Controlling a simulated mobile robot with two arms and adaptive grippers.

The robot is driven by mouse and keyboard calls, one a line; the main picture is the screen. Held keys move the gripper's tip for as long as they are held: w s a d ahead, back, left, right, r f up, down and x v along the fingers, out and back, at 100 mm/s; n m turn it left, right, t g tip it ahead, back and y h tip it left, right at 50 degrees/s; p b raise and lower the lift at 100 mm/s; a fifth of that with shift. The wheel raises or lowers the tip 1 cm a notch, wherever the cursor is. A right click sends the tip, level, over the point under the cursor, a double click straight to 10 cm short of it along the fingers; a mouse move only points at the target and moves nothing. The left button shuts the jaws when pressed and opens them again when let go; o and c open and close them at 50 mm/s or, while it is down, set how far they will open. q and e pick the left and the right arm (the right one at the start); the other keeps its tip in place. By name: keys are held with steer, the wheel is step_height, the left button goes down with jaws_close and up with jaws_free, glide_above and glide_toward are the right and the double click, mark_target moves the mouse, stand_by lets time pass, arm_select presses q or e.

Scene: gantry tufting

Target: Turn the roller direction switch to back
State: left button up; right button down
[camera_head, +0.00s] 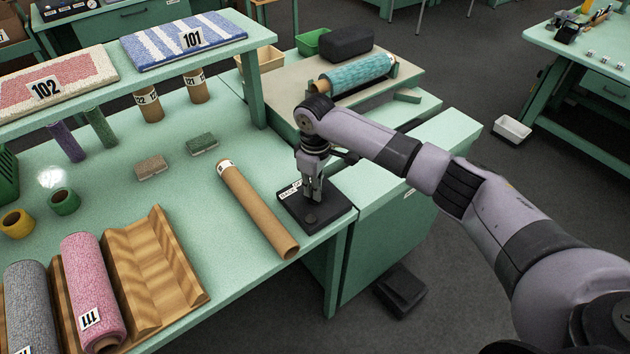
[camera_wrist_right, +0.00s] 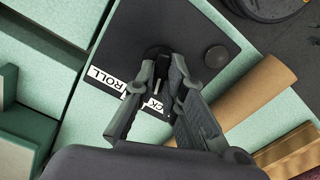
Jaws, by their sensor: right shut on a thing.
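The roller direction switch sits on a black control box (camera_head: 329,222) at the right front edge of the green workbench. My right gripper (camera_head: 313,196) points down at the box from above. In the right wrist view, the gripper (camera_wrist_right: 160,92) is shut on the switch knob (camera_wrist_right: 157,54), which is mostly hidden between the fingers. White labels (camera_wrist_right: 105,80) with partly covered lettering, reading "ROLL" and "CK", lie beside the fingers. A round black button (camera_wrist_right: 217,56) is apart from the gripper on the same box. My left gripper is not in view.
A cardboard tube (camera_head: 255,208) lies left of the box, close to it. A wooden cradle rack (camera_head: 152,262) with a pink roll (camera_head: 90,288) stands at front left. A teal roll (camera_head: 356,73) lies on the machine behind the arm. Bare bench lies left of the tube.

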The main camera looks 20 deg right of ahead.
steer(key=shift+n+p, duration=0.9)
steer(key=shift+n, duration=1.3)
steer(key=c, duration=1.7)
jaws_free()
steer(key=shift+o, duration=0.2)
steer(key=shift+r, duration=0.15)
step_height(320, 180, up, 12)
